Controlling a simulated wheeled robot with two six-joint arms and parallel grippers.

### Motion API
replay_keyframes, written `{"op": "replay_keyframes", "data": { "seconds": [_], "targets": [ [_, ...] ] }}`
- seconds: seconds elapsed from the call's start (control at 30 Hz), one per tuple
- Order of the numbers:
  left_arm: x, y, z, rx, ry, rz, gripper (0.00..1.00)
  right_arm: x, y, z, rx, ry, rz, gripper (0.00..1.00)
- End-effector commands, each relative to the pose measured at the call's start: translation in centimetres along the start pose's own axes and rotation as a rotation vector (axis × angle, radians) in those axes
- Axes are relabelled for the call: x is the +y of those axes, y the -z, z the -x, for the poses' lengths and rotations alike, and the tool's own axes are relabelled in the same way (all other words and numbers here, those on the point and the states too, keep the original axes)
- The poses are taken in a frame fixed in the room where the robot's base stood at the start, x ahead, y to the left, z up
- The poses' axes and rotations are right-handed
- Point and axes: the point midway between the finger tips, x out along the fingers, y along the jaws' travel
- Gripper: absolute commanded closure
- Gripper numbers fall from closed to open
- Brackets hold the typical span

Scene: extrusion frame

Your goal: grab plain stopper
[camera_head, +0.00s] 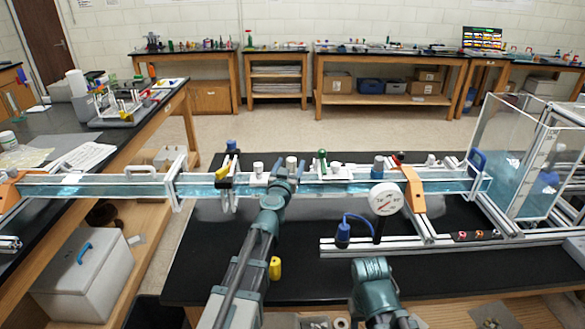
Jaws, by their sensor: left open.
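A long clear channel (335,187) with blue water runs across the picture. Several small white capped pieces stand along its top; one (291,162) is just above my left gripper and another (258,168) is to its left. I cannot tell which of them is the plain stopper. My left gripper (284,179) is open at the channel's near side, below the white piece; its fingertips are small, and I cannot tell whether they touch anything. A part of my right arm shows at the bottom, but its gripper is not in view.
A round white gauge (386,199) and an orange bracket (413,190) stand to the right of my left gripper. A black and yellow clamp (225,175) is to its left. A clear tank (514,155) is at the far right. The black bench (215,262) is mostly bare in front.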

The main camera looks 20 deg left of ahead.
Motion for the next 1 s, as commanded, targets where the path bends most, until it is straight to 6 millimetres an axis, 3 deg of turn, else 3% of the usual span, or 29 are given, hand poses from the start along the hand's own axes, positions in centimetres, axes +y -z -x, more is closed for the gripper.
{"op": "replay_keyframes", "data": {
  "seconds": [0.37, 0.77, 1.0],
  "targets": [
    [-0.32, 0.00, -0.61, 0.000, -0.004, 0.001, 0.26, 0.01, -0.02, 0.01, 0.000, 0.000, 0.000, 0.50],
    [-0.32, 0.00, -0.61, 0.000, -0.004, 0.001, 0.98, 0.01, -0.02, 0.00, 0.000, 0.000, 0.000, 0.50],
    [-0.32, 0.00, -0.61, 0.000, -0.004, 0.001, 1.00, 0.01, -0.02, 0.01, 0.000, 0.000, 0.000, 0.50]
  ]
}}
